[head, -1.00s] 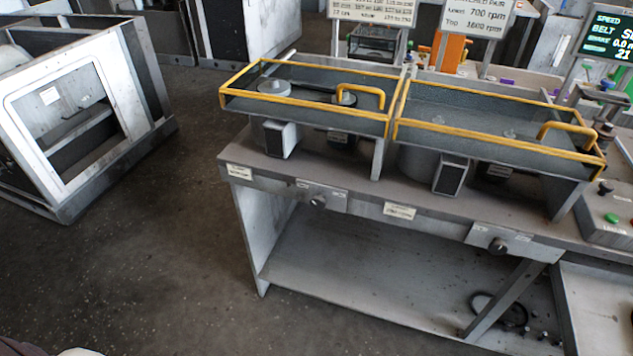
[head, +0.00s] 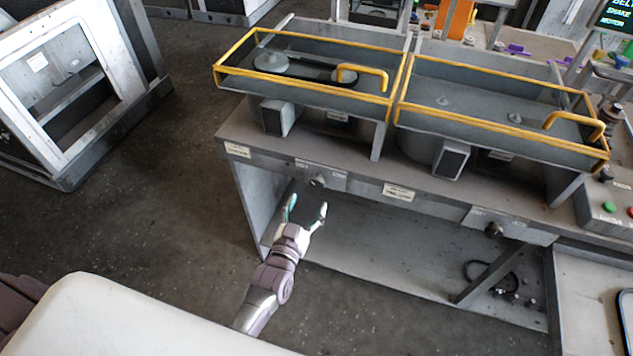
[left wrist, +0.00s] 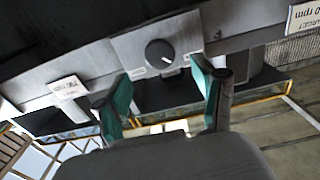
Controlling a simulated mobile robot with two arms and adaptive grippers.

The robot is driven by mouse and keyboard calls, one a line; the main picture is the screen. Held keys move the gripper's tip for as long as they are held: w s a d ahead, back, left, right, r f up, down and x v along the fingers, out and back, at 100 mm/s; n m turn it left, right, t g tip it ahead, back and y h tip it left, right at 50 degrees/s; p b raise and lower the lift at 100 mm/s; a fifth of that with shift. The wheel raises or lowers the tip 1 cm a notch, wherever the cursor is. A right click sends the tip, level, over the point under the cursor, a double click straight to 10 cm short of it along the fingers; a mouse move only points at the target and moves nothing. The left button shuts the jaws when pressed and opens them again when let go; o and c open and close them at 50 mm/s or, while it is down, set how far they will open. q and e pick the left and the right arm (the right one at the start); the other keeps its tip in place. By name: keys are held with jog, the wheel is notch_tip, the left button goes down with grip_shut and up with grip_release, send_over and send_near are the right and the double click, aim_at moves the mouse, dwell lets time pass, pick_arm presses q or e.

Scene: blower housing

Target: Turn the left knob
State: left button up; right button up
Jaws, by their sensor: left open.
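The left knob (head: 317,181) is a small dark round knob on a grey plate on the bench's front edge in the head view. In the left wrist view the knob (left wrist: 159,53) shows a white mark and sits beyond and between the fingertips. My left gripper (head: 307,207) is open and empty, just below and in front of the knob, apart from it. Its teal-padded fingers (left wrist: 165,88) are spread in the left wrist view. The right knob (head: 494,230) is on another plate farther right. My right gripper is not in view.
Two yellow-railed guards (head: 318,91) (head: 500,120) stand on the bench top. The open lower shelf (head: 400,262) lies below the knobs, with a dark cable at its right. A grey frame cabinet (head: 128,95) stands on the floor at left. Floor between them is clear.

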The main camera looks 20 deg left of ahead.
aim_at(316, 186)
pick_arm(q)
jog(key=w, duration=0.7)
jog(key=shift+w+d, duration=0.1)
jog(key=shift+w, duration=0.05)
jog(key=c, duration=1.1)
jog(key=m, duration=0.3)
jog(key=shift+c, duration=0.2)
jog(key=o, duration=1.1)
jog(key=shift+o, duration=0.2)
jog(key=s, duration=1.2)
jog(key=shift+f, duration=0.1)
